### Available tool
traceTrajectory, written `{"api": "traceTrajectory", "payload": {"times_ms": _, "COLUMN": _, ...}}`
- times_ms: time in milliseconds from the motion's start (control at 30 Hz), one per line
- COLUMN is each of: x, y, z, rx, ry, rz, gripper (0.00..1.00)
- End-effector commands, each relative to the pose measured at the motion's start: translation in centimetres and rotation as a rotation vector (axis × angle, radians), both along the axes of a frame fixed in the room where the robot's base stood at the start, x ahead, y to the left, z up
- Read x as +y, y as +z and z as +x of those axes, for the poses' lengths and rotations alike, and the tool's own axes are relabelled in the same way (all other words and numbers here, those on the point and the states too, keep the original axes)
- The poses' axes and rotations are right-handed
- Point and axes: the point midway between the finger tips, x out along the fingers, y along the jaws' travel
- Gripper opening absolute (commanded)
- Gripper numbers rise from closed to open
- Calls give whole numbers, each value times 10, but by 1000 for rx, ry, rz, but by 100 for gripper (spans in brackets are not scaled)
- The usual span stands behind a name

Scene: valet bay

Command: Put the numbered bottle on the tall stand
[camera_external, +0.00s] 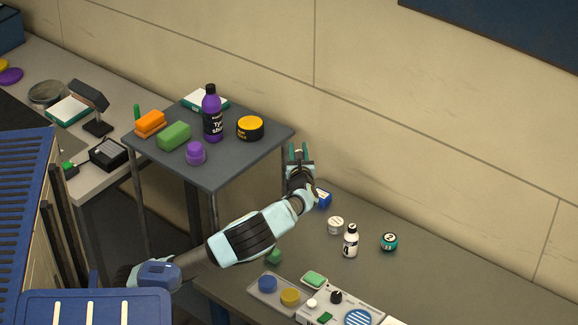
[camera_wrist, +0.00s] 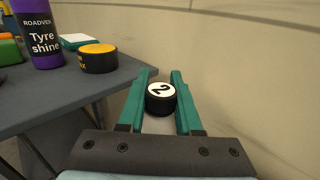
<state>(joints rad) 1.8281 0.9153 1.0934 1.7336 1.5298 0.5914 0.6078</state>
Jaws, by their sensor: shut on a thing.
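My gripper (camera_wrist: 162,78) is shut on a numbered bottle (camera_wrist: 161,97). The bottle has a black cap with a white disc marked 2, and a little pale body shows below it. In the external view my gripper (camera_external: 298,152) is just off the right edge of the tall stand (camera_external: 210,172), and the held bottle cannot be made out there. The stand has a dark grey top, and it fills the left of the wrist view (camera_wrist: 60,103). Another white bottle (camera_external: 350,241) with a black cap stands on the lower bench; its number is too small to read.
The stand carries a purple tyre shine bottle (camera_external: 212,115), a yellow-and-black tin (camera_external: 250,128), a purple-capped item (camera_external: 195,153), a green block (camera_external: 174,135) and orange sponges (camera_external: 150,123). Its front right top is clear. A teal jar (camera_external: 389,242) and white pot (camera_external: 336,225) stand below. The wall is close behind.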

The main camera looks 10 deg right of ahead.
Motion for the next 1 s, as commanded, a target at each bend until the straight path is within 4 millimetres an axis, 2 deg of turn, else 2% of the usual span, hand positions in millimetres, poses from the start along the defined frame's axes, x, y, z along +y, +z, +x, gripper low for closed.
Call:
{"api": "traceTrajectory", "payload": {"times_ms": 33, "x": 0, "y": 29, "z": 0, "rx": 0, "ry": -1, "rz": -15, "gripper": 0}}
{"api": "traceTrajectory", "payload": {"times_ms": 100, "x": 1, "y": 62, "z": 0, "rx": 0, "ry": -2, "rz": -17, "gripper": 0}}
{"api": "traceTrajectory", "payload": {"times_ms": 233, "x": 1, "y": 112, "z": 0, "rx": 0, "ry": -2, "rz": -13, "gripper": 0}}
{"api": "traceTrajectory", "payload": {"times_ms": 333, "x": 1, "y": 143, "z": 1, "rx": -1, "ry": 0, "rz": -12, "gripper": 0}}
{"api": "traceTrajectory", "payload": {"times_ms": 567, "x": 1, "y": 194, "z": 1, "rx": -1, "ry": 0, "rz": -8, "gripper": 0}}
{"api": "traceTrajectory", "payload": {"times_ms": 600, "x": 3, "y": 196, "z": 3, "rx": 0, "ry": 7, "rz": -3, "gripper": 0}}
{"api": "traceTrajectory", "payload": {"times_ms": 867, "x": 39, "y": 180, "z": 40, "rx": 1, "ry": 112, "rz": 0, "gripper": 0}}
{"api": "traceTrajectory", "payload": {"times_ms": 1000, "x": 67, "y": 174, "z": 62, "rx": 1, "ry": 185, "rz": -2, "gripper": 0}}
